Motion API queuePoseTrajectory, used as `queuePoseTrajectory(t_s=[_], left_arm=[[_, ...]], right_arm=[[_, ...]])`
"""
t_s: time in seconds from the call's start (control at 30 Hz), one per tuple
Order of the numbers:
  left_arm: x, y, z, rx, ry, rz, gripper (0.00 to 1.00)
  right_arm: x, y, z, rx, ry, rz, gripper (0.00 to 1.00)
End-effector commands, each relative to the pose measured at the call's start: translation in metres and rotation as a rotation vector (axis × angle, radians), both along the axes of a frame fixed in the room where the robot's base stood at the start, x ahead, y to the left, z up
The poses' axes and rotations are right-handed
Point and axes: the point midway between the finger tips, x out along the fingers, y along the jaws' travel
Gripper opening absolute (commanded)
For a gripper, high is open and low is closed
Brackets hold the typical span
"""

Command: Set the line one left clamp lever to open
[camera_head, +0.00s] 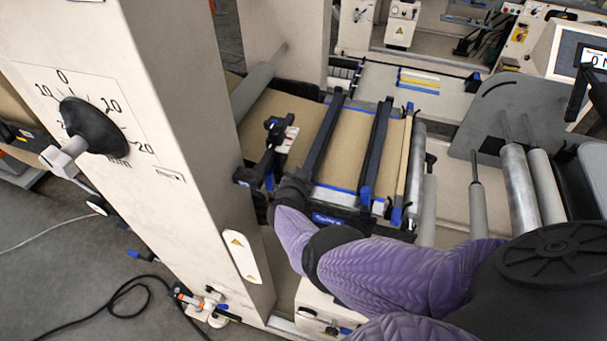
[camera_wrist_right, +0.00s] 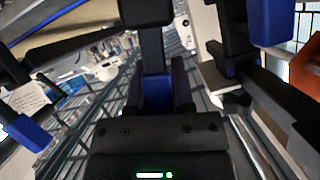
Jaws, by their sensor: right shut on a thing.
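The splice table holds two black clamp bars across the brown paper web: the left clamp bar (camera_head: 324,135) and the right clamp bar (camera_head: 376,145). My right gripper (camera_head: 291,188) is at the near end of the left bar and hides its lever in the head view. In the right wrist view my right gripper (camera_wrist_right: 167,85) is shut on a blue lever handle (camera_wrist_right: 157,96), which hangs below a black bar end (camera_wrist_right: 148,13). The lever's exact angle is hard to tell. My left gripper is in neither view.
The right bar's blue lever (camera_head: 365,195) and another blue handle (camera_head: 396,216) stand close to the right of my gripper. A black knob bracket (camera_head: 272,145) is close on the left, beside the cream column (camera_head: 185,150). Rollers (camera_head: 520,185) lie farther right.

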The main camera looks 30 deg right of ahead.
Motion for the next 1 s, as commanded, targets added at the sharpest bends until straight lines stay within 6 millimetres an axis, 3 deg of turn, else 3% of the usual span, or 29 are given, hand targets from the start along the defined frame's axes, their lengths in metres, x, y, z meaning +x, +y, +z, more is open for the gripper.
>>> queuePoseTrajectory(t_s=[0.73, 0.77, 0.8, 0.9, 1.0], left_arm=[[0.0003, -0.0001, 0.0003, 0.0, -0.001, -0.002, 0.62], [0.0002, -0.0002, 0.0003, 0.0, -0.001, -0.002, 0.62], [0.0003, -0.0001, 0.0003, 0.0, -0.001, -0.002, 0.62], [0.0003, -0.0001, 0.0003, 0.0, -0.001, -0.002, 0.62], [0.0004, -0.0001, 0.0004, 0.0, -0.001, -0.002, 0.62]], right_arm=[[-0.0001, 0.0005, 0.0001, -0.05, 0.06, 0.0, 0.0], [0.0, 0.0006, 0.0002, -0.05, 0.059, 0.001, 0.36], [0.0, 0.0006, 0.0002, -0.049, 0.059, 0.001, 0.44], [0.0001, 0.0004, 0.0003, -0.049, 0.059, 0.001, 0.65], [0.0003, 0.0003, 0.0005, -0.049, 0.058, -0.001, 0.65]])
